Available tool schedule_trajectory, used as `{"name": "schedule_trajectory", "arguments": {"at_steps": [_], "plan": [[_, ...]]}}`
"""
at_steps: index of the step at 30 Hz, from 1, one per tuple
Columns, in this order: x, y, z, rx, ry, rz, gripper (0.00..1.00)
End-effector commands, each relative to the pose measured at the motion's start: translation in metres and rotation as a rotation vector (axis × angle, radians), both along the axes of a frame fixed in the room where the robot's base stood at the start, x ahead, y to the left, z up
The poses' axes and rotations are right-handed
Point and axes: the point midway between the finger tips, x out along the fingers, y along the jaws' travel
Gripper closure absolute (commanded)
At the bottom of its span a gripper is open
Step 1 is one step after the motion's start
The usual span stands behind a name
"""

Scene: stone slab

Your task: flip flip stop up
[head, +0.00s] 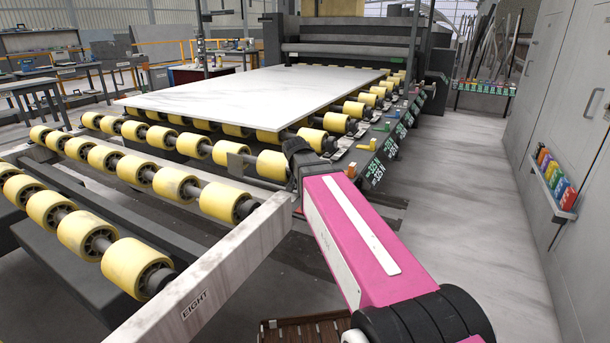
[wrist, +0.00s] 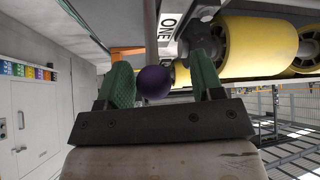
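In the wrist view a dark purple ball knob (wrist: 154,83) sits on the end of a grey rod that runs up out of the picture. It appears to belong to the flip stop, but I cannot see the whole part. My gripper (wrist: 160,80) is open, with its two green fingers on either side of the knob. A gap shows between the knob and the right finger; the knob is close to the left finger. I cannot tell whether it touches. In the head view my pink arm reaches to the conveyor's right edge, and the knob is hidden there.
A white stone slab (head: 250,88) lies flat on yellow rollers (head: 175,183). A beam labelled EIGHT (head: 215,270) runs along the near conveyor section. A label ONE (wrist: 170,28) is above the gripper, beside a yellow roller (wrist: 258,45). Grey cabinets stand right; the aisle floor (head: 450,200) is clear.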

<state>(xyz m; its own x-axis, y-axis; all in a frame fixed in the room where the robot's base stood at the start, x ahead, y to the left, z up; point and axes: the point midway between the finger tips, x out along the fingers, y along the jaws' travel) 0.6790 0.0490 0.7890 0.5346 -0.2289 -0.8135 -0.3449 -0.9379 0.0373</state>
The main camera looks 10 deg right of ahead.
Motion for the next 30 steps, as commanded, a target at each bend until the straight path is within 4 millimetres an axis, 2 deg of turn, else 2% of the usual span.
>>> {"name": "schedule_trajectory", "arguments": {"at_steps": [11, 30], "plan": [[-0.005, -0.001, 0.005, -0.004, 0.0, -0.004, 0.4], [-0.052, 0.021, 0.078, -0.003, 0.0, -0.002, 0.4]]}}
